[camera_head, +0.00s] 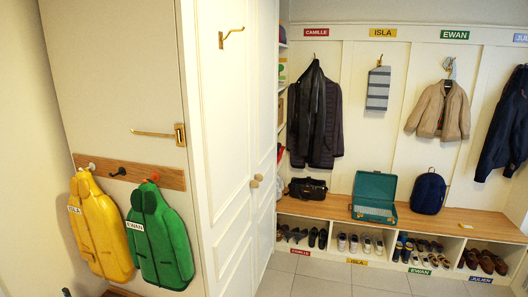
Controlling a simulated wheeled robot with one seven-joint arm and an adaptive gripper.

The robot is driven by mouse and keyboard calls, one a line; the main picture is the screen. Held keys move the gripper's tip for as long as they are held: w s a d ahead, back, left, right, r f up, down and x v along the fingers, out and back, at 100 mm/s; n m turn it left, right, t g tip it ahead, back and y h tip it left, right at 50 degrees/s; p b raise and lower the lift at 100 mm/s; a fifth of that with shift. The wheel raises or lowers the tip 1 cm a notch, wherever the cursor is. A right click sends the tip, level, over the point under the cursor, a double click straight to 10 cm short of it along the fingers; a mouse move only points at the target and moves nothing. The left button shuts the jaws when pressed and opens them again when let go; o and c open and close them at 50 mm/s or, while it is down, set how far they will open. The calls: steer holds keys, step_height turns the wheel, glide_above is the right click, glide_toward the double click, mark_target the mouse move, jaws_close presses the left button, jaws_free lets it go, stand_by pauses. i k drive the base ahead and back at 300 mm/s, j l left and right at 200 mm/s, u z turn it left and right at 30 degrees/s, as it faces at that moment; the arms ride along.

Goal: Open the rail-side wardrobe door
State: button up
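The white panelled wardrobe (215,120) stands in the middle left of the head view. Its nearer door (226,170), on the side toward the coat rail, looks shut. Two small pale knobs, a nearer one (254,184) and a farther one (259,177), sit close together where the two doors meet. The farther door (267,90) also looks shut. The wooden coat rail (150,176) is on the panel left of the wardrobe and holds a yellow coat (100,228) and a green coat (160,240). My gripper is not in view.
A wooden bench (330,208) with shoe cubbies runs along the back wall, bearing a teal open case (374,190). Tiled floor (310,275) is clear in front.

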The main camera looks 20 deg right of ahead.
mark_target(263, 12)
steer(key=i+l, duration=0.4)
steer(key=l, duration=0.15)
steer(key=i+l, duration=0.4)
steer(key=l, duration=0.2)
steer(key=i+l+u, duration=0.15)
steer(key=i, duration=1.1)
steer(key=j, duration=0.1)
